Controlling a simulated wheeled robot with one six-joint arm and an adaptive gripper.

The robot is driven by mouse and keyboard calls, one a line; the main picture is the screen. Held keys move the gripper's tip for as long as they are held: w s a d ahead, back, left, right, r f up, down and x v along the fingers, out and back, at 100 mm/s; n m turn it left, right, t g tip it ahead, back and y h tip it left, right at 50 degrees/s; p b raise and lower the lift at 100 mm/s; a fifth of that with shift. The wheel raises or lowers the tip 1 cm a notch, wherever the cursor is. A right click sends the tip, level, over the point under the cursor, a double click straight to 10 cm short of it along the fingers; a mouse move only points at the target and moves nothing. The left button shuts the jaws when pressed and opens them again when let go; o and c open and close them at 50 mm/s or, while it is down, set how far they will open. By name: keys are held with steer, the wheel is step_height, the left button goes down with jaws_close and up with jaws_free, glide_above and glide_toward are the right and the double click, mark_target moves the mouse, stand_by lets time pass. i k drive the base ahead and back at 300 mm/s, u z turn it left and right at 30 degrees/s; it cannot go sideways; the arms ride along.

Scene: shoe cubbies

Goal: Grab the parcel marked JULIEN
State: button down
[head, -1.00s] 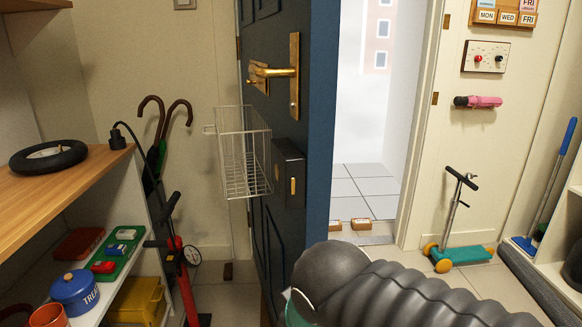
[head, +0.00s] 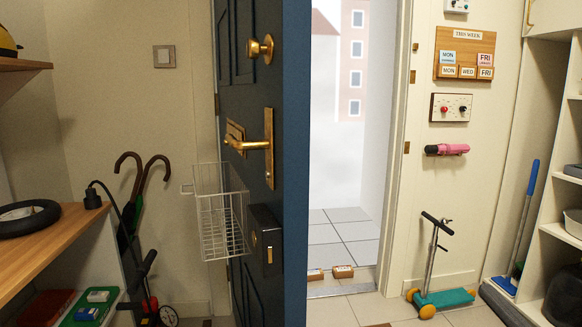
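Two small brown parcels lie on the floor at the open doorway, by the sill, in the head view. The right parcel (head: 342,271) shows whole, with a pale label on it. The left parcel (head: 315,275) is partly hidden behind the edge of the open blue door (head: 296,160). The writing on both is too small to read, so I cannot tell which one is marked JULIEN. My gripper is not in view.
A wire basket (head: 222,225) hangs on the door's inner face. A teal scooter (head: 443,298) stands right of the doorway. A wooden shelf (head: 50,245) is at left and a white cubby unit (head: 555,215) at right. Floor (head: 340,310) before the doorway looks mostly clear.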

mark_target(347, 272)
steer(key=z, duration=0.45)
steer(key=i, duration=0.4)
steer(key=z, duration=0.6)
steer(key=i, duration=1.4)
steer(key=u, duration=1.65)
steer(key=i, duration=0.9)
steer(key=u, duration=0.35)
